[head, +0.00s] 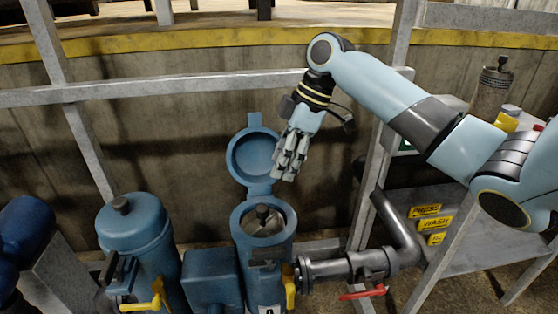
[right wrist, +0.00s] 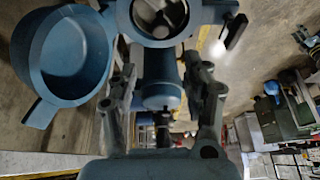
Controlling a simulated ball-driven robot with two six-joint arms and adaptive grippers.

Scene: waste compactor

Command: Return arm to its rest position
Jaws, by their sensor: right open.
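My right arm (head: 385,90) comes in from the right in the head view. Its gripper (head: 287,172) points down, above and slightly right of a blue canister (head: 243,255) whose round lid (head: 254,158) stands open. The gripper looks empty and apart from the canister. In the right wrist view, the two fingers of the right gripper (right wrist: 165,82) are spread, with nothing between them. The open lid (right wrist: 72,58) is at the left there, and the canister's mouth (right wrist: 160,15) is at the top. My left gripper is not in view.
A closed blue canister (head: 135,240) with a yellow handle (head: 150,300) stands at the left. A grey pipe with a red valve handle (head: 362,292) runs right from the open canister. Grey rails (head: 160,88) cross behind. A shelf with yellow labels (head: 432,222) is at the right.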

